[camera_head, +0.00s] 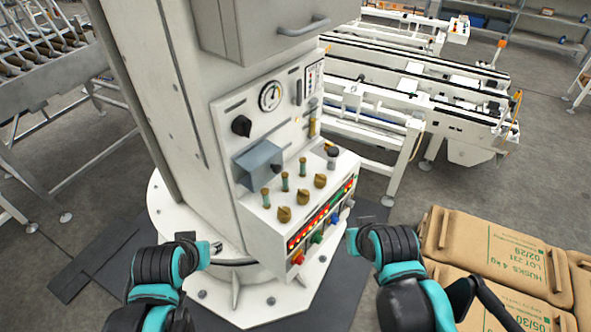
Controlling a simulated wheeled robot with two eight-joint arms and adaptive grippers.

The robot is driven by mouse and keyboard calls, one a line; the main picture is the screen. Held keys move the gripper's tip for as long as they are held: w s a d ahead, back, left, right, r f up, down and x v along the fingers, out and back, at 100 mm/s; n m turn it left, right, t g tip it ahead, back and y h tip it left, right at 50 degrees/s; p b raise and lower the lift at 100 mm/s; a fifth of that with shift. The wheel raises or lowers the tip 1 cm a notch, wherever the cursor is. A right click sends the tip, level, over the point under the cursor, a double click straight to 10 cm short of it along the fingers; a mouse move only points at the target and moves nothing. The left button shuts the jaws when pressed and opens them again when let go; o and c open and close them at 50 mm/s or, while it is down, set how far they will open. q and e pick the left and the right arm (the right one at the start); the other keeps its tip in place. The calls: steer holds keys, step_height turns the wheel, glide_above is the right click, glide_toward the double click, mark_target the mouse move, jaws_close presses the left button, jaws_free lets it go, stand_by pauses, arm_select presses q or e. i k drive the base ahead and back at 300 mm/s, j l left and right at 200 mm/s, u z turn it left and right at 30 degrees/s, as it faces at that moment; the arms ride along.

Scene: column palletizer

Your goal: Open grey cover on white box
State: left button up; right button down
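The white box (262,225) is a control panel fixed to the front of a white column, with knobs and a row of lit buttons. The grey cover (258,163) sits on its sloped upper left part and looks closed; a small dark knob shows at its right side. My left gripper (208,250) is below and left of the box, apart from the cover. My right gripper (353,240) is right of the box's lower right corner, apart from it. I see nothing held in either gripper, but their finger gaps are not clear.
A gauge (270,96) and a black knob (241,125) sit above the cover. A grey cabinet with a handle (303,27) overhangs higher up. Brown sacks (497,254) are stacked at the lower right. A white conveyor (430,95) stands behind. Free floor lies on the left.

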mark_target(263, 164)
steer(key=z, duration=0.45)
steer(key=k+l+z, duration=0.15)
steer(key=k+z, duration=0.35)
